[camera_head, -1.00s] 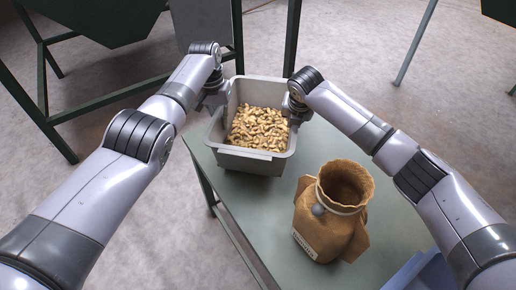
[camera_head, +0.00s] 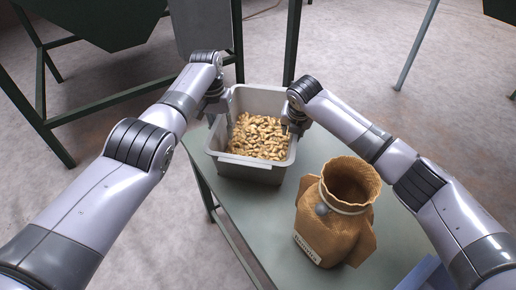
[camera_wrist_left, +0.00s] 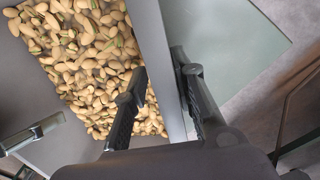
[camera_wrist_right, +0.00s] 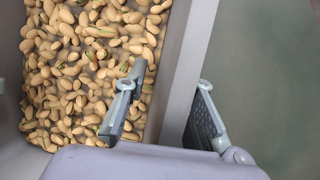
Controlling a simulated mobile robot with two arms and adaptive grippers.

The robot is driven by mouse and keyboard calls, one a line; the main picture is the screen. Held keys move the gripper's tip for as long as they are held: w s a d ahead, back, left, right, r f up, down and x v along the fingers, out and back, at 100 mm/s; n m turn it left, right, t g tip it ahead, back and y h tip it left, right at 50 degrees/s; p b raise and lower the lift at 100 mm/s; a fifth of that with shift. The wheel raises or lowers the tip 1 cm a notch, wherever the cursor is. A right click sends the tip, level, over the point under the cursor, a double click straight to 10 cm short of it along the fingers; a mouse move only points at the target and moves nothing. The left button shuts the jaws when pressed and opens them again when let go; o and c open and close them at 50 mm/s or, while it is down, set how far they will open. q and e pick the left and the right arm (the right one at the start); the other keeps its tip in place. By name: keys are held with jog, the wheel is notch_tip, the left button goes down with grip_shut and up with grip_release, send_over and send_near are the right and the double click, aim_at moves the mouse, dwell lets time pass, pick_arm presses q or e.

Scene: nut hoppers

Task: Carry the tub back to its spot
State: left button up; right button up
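The grey tub (camera_head: 250,172) stands at the far end of the green table, holding light-brown nuts (camera_head: 258,137). My left gripper (camera_head: 219,122) is over the tub's left wall. In the left wrist view (camera_wrist_left: 160,60) one finger is inside the tub and one outside, apart, with the wall between them. My right gripper (camera_head: 293,128) straddles the right wall the same way. In the right wrist view (camera_wrist_right: 172,72) its fingers are spread, with a gap between the inner finger and the wall. The tub's underside is hidden.
An open brown sack (camera_head: 335,225) stands on the green table (camera_head: 240,205), right of and nearer than the tub. A blue bin (camera_head: 425,277) is at the lower right. Dark green hopper frames (camera_head: 45,125) stand behind and to the left.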

pick_arm(q)
jog(key=shift+a, duration=0.1)
pick_arm(e)
jog(key=shift+d, duration=0.1)
pick_arm(q)
jog(key=r, duration=0.7)
jog(key=a+r, duration=0.1)
jog(key=r, duration=0.3)
jog(key=shift+w+r, duration=0.15)
jog(key=shift+r, duration=0.25)
pick_arm(e)
jog(key=shift+r, duration=0.15)
jog(key=v, duration=1.1)
jog(key=shift+s+r, duration=0.2)
jog(key=shift+r, duration=0.15)
